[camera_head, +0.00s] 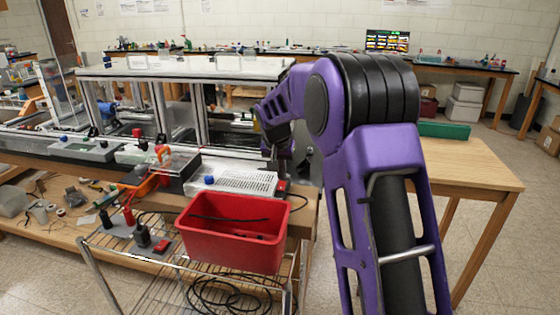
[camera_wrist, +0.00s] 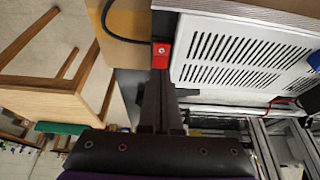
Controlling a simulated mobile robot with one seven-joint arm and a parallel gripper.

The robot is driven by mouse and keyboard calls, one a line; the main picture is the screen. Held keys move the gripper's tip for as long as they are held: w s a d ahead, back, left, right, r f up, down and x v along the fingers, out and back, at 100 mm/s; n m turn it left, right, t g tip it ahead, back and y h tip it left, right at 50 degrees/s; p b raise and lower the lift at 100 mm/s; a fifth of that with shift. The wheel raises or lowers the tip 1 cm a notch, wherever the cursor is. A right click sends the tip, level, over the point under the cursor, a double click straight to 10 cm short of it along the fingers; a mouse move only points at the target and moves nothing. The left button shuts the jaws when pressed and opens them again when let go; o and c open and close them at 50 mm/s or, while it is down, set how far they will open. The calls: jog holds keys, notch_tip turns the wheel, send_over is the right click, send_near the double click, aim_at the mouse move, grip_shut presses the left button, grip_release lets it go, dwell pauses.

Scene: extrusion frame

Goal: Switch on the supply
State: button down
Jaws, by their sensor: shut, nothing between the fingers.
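The supply is a white box with a slotted vent top (camera_head: 240,182) on the bench, with a blue knob (camera_head: 209,180) at its left front. In the wrist view its slotted face (camera_wrist: 238,58) fills the upper right. A small red switch (camera_wrist: 161,53) sits at the corner beside the slotted face; it also shows in the head view (camera_head: 281,187) at the box's right end. My gripper (camera_wrist: 160,80) is shut and empty, its fingertips close to the red switch; I cannot tell whether they touch it. In the head view the fingertips are partly hidden by my arm.
A red bin (camera_head: 235,255) stands on a wire rack in front of the bench. A wooden table (camera_head: 470,165) with a green box (camera_head: 444,130) is at the right. A glass-topped extrusion frame (camera_head: 190,70) stands behind the supply. A black cable (camera_wrist: 112,28) runs near the switch.

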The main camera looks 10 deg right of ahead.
jog(key=shift+x, duration=0.8)
jog(key=shift+s, duration=0.1)
jog(key=shift+w+f+b, duration=0.2)
jog(key=shift+f+b, duration=0.15)
jog(key=shift+f, duration=0.15)
jog(key=shift+r, duration=0.25)
jog(key=shift+s+f, duration=0.1)
jog(key=shift+s, duration=0.2)
jog(key=shift+s+a+b, duration=0.3)
jog(key=shift+s+b, duration=0.05)
jog(key=shift+s, duration=0.2)
